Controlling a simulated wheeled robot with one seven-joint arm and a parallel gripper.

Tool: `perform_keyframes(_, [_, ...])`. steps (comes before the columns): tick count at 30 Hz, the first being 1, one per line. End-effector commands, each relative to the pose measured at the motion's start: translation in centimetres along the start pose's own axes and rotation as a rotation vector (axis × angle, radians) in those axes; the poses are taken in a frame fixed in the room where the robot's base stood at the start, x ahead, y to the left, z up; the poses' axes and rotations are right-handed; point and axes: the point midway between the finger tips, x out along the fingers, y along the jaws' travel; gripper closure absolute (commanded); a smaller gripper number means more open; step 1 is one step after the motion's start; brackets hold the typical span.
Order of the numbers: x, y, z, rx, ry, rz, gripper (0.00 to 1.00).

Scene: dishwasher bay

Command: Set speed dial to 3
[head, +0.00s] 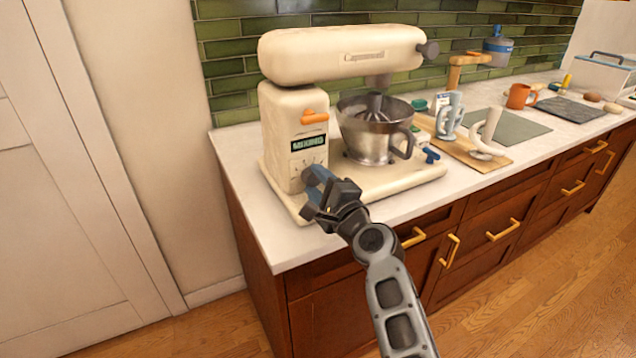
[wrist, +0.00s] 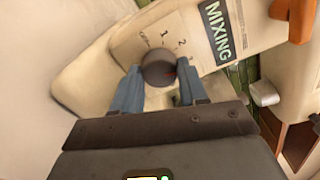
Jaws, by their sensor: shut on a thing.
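The cream stand mixer (head: 272,120) stands at the near left end of the counter. Its speed dial (wrist: 158,68) is a dark round knob with a small red mark on its right side, below a "MIXING" label (head: 308,143). Numbers 1 and 2 show around the dial in the wrist view; the other marks are partly hidden by my fingers. My gripper (head: 318,185) is at the mixer's front face, its two blue fingers on either side of the dial and shut on it. The fingers hide the dial in the head view.
An orange lever (head: 314,117) sits above the label. Counter front edge is clear.

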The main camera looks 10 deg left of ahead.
Motion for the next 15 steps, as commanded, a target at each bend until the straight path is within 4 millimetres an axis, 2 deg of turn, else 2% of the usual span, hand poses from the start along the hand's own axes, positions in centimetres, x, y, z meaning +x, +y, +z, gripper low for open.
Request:
perform_keyframes(4, [-0.05,0.12,-0.15,0.000,0.002,0.002,0.88])
perform_keyframes(5, [-0.05,0.12,-0.15,0.000,0.002,0.002,0.55])
perform_keyframes(12, [-0.03,0.07,-0.08,-0.001,0.001,0.001,0.32])
perform_keyframes(15, [-0.02,0.07,-0.06,-0.001,0.001,0.001,0.32])
